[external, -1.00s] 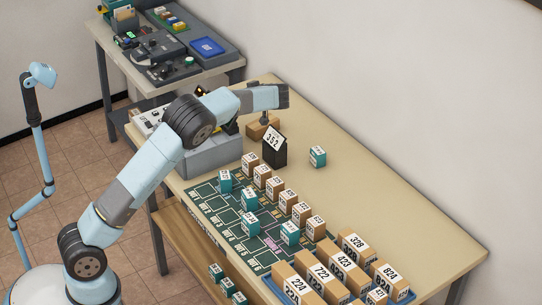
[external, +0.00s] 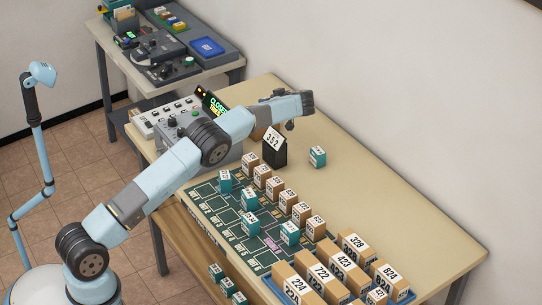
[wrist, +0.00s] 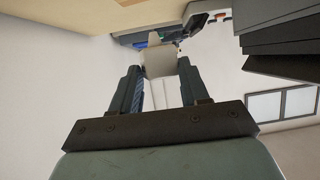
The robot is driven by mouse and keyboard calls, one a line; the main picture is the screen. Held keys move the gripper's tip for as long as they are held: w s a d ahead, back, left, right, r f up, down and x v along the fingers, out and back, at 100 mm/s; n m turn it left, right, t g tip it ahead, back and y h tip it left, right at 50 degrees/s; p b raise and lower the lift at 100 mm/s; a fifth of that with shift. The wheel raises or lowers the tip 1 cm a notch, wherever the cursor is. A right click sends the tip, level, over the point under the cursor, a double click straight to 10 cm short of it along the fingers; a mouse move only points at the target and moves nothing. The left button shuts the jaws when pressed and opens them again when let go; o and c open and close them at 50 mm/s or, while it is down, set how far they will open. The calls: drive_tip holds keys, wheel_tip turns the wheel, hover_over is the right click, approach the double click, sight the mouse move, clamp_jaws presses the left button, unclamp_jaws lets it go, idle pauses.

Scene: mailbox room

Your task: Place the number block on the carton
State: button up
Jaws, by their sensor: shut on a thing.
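My gripper (external: 290,126) is raised above the table, just right of and behind the black stand with the 352 card. In the wrist view its two fingers (wrist: 158,66) close on a pale grey piece (wrist: 160,57). I cannot tell whether this piece is the number block; no number shows on it. A tan carton (external: 257,133) sits on the table behind the 352 stand, partly hidden by the stand and my arm. A teal-and-white number block (external: 317,156) stands alone on the table to the right, apart from my gripper.
The black 352 stand (external: 274,152) is close to my gripper. Several tan and teal blocks stand on the green mat (external: 208,208). Larger numbered cartons fill the blue tray (external: 271,284) at the front. A control box (external: 183,122) is at left.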

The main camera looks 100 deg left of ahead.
drive_tip(key=shift+w+a+f, duration=0.25)
drive_tip(key=shift+a+f, duration=0.2)
drive_tip(key=shift+f, duration=1.65)
drive_tip(key=shift+f, duration=0.1)
drive_tip(key=o, duration=1.1)
drive_tip(key=shift+c, duration=0.2)
drive_tip(key=shift+w+d+r, duration=0.1)
drive_tip(key=shift+w+r, duration=0.1)
drive_tip(key=v, duration=1.1)
drive_tip(key=shift+w+d, duration=0.15)
drive_tip(key=shift+w, duration=0.05)
